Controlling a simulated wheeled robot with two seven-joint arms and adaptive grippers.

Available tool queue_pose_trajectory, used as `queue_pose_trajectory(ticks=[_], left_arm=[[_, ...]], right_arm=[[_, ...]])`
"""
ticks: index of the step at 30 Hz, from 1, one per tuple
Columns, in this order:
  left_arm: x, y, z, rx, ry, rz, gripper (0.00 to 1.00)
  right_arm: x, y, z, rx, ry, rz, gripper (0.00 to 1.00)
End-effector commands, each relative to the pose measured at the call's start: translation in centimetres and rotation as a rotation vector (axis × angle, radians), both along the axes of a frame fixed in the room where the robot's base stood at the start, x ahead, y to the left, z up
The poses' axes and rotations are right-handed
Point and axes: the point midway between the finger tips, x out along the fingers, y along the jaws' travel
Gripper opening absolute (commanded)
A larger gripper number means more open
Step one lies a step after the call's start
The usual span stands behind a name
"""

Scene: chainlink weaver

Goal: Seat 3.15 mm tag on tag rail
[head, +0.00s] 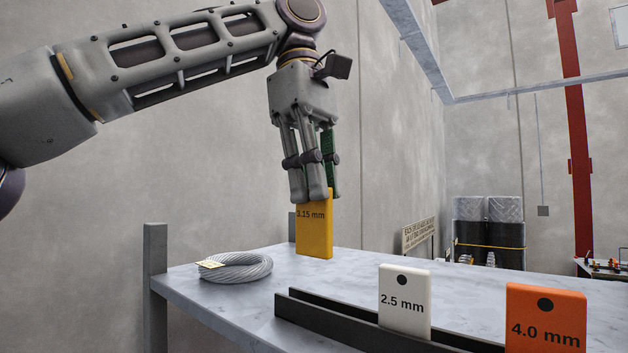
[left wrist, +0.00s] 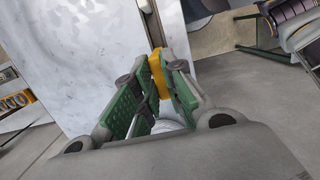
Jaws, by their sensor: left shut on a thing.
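The yellow 3.15 mm tag (head: 314,238) is upright in the head view, its top edge between the fingers of my left gripper (head: 318,198). The gripper points down and is shut on it. I cannot tell whether the tag's lower edge touches the table. In the left wrist view the yellow tag (left wrist: 157,68) shows between the green finger pads. The dark tag rail (head: 330,318) lies to the right and nearer. It holds the white 2.5 mm tag (head: 404,297) and the orange 4.0 mm tag (head: 546,318), both upright. My right gripper is in neither view.
A coil of grey wire rope (head: 238,267) with a small yellow label lies on the pale table (head: 200,290), left of the held tag. A grey post (head: 155,280) rises at the table's left corner. The rail's left stretch is bare.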

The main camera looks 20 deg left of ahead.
Motion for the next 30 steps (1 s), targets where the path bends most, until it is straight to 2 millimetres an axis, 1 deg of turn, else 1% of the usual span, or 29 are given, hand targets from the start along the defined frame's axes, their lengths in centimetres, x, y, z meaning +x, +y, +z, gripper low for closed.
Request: queue_pose_trajectory(ticks=[8, 14, 22, 30], left_arm=[[0.0, 0.0, -0.3, -0.001, 0.003, -0.001, 0.0], [0.1, -0.1, -1.1, 0.001, 0.007, -0.003, 0.0], [0.1, 0.0, -2.1, -0.002, 0.004, -0.001, 0.0], [0.1, 0.0, -3.6, -0.001, 0.004, -0.003, 0.0]], right_arm=[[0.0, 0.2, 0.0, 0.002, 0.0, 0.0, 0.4], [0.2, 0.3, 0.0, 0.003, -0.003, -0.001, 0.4], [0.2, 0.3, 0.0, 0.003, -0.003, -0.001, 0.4], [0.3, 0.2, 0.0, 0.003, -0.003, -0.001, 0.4]])
